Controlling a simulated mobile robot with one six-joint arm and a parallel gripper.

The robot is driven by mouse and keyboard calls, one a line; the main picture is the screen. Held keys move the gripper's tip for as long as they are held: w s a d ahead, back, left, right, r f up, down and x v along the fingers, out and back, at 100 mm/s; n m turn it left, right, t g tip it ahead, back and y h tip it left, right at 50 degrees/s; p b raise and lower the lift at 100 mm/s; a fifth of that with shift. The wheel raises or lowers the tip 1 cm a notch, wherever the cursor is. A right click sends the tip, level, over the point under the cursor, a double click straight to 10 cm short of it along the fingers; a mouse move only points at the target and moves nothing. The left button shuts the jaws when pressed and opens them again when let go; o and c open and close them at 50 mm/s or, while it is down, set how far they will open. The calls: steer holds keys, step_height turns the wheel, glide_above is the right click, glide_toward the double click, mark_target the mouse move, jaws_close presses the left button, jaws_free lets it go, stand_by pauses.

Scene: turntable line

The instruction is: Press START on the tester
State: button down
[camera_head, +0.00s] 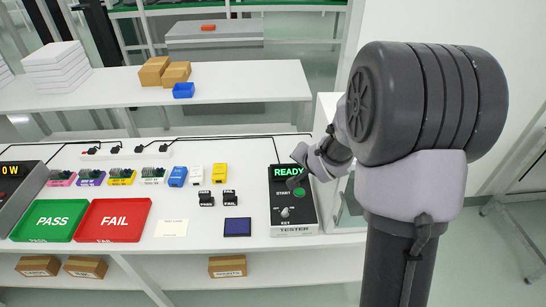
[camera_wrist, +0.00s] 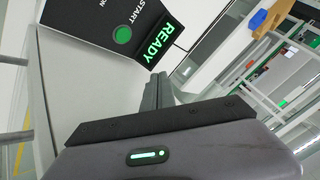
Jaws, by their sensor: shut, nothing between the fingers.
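The tester (camera_head: 308,218) is a dark box at the right end of the bench. Its lit green display (camera_head: 285,171) reads READY, and the display also shows in the wrist view (camera_wrist: 160,40). The round green START button (camera_head: 299,191) sits below the display and is plain in the wrist view (camera_wrist: 122,35). My gripper (camera_head: 296,181) is over the upper right of the tester, near the display and the button. Its fingers (camera_wrist: 157,80) are shut and empty. In the wrist view the fingertips appear beside the display, apart from the button. Their exact height above the panel is unclear.
A key switch (camera_head: 285,212) is on the tester's lower panel. A dark blue pad (camera_head: 237,227), small black parts, coloured boxes, a red FAIL tray (camera_head: 112,219) and a green PASS tray (camera_head: 48,220) stand to the left. A raised shelf (camera_head: 240,84) runs behind.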

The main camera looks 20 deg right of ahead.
mark_target(300, 194)
steer(key=shift+w+d+f, duration=0.1)
steer(key=shift+w+f, duration=0.2)
steer(key=shift+f, duration=0.3)
steer(key=shift+w+d+f, duration=0.1)
steer(key=shift+w+f, duration=0.2)
steer(key=shift+f, duration=0.3)
step_height(300, 194, down, 9)
steer(key=b, duration=0.8)
steer(key=shift+r, duration=0.1)
stand_by(0.8)
steer(key=shift+f+b, duration=0.35)
steer(key=shift+f, duration=0.05)
steer(key=shift+f+b, duration=0.3)
steer(key=shift+f, duration=0.1)
stand_by(0.5)
steer(key=shift+r+p, duration=0.7)
steer(key=shift+r, duration=0.15)
